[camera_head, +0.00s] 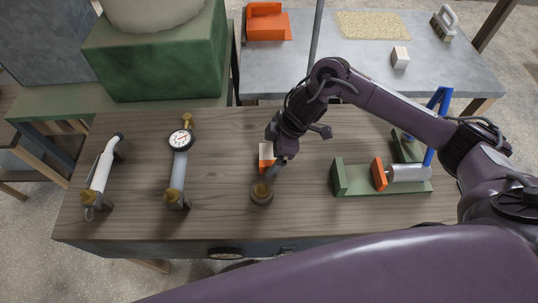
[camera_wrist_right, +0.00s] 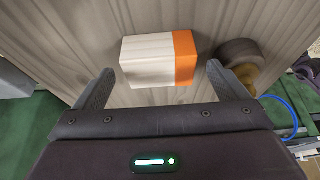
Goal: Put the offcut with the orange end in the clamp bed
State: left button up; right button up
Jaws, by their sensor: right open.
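The offcut with the orange end (camera_head: 265,152) lies on the wooden bench, a pale block with its orange end toward the front edge. It also shows in the right wrist view (camera_wrist_right: 150,62), with the orange end at the right. My right gripper (camera_head: 279,160) is open just above it and partly hides it. In the wrist view the two fingers (camera_wrist_right: 160,75) stand apart, one toward each end of the offcut, with nothing gripped. The clamp (camera_head: 375,190) is on the bench's right, with a green bed, orange jaw, grey cylinder and blue lever. My left gripper is out of view.
A round dark and brass piece (camera_head: 261,193) stands close in front of the offcut. A gauge (camera_head: 181,140) and a white-handled tool (camera_head: 102,170) are on the left. A pale block (camera_head: 400,57) lies on the grey table behind. Bench space between offcut and clamp is clear.

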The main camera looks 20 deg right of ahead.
jog(key=shift+x, duration=1.25)
jog(key=c, duration=1.2)
jog(key=shift+o, duration=0.2)
jog(key=shift+r, duration=0.1)
